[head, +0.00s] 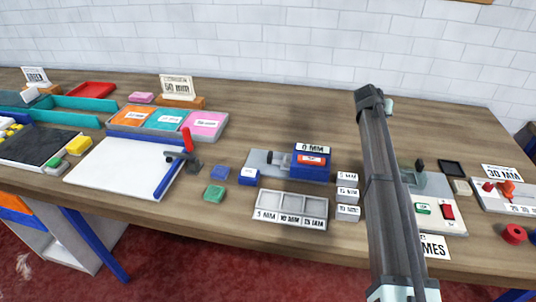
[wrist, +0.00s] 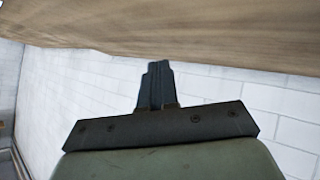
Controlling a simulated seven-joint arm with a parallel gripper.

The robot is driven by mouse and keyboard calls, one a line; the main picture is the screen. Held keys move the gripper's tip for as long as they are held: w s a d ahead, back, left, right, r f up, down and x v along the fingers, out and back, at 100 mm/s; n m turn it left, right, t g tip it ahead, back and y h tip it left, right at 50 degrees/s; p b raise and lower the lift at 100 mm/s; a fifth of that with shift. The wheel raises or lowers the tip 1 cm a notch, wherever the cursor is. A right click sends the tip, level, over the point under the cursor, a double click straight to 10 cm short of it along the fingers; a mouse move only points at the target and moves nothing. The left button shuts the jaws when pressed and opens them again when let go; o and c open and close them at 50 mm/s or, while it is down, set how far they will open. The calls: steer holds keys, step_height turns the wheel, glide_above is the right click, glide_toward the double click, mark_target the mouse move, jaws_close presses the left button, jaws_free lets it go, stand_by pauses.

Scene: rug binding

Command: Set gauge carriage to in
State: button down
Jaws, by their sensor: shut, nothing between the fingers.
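No part is clearly labelled as the gauge carriage. A blue block with an orange-red label (head: 310,173) sits on a grey plate (head: 258,158) at the middle of the table, under a "0 MM" sign (head: 313,149). At the far right, a grey plate holds an orange piece (head: 507,190) and a red knob, with a "30 MM" sign (head: 503,172) behind. I cannot tell which is the carriage. My gripper (wrist: 157,67) is shut and empty in the wrist view, apart from these things. Its fingers cannot be made out in the head view.
My arm stands across the right part of the head view, partly hiding a grey station with a red switch (head: 448,211). A sorting tray (head: 290,222) and small blocks lie in front of the blue block. A white board (head: 115,168) lies left.

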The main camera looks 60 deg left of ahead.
mark_target(281, 161)
steer(key=s+a+r+n+g+h, duration=0.1)
steer(key=s+a, duration=0.4)
steer(key=s, duration=1.4)
steer(key=s+a+g, duration=0.1)
steer(key=s+a, duration=0.4)
steer(key=s, duration=1.3)
steer(key=s+a+r+n+g+h, duration=0.1)
steer(key=s+a, duration=0.4)
steer(key=s, duration=1.4)
steer(key=x, duration=0.9)
steer(key=shift+w+a+f, duration=0.1)
steer(key=shift+w+f, duration=0.1)
steer(key=shift+f, duration=0.15)
steer(key=shift+w+d+f, duration=0.1)
steer(key=shift+w+d, duration=0.65)
steer(key=shift+w, duration=0.05)
steer(key=shift+w+d, duration=0.6)
steer(key=shift+w, duration=0.1)
steer(key=shift+w+d, duration=1.75)
steer(key=shift+d, duration=0.05)
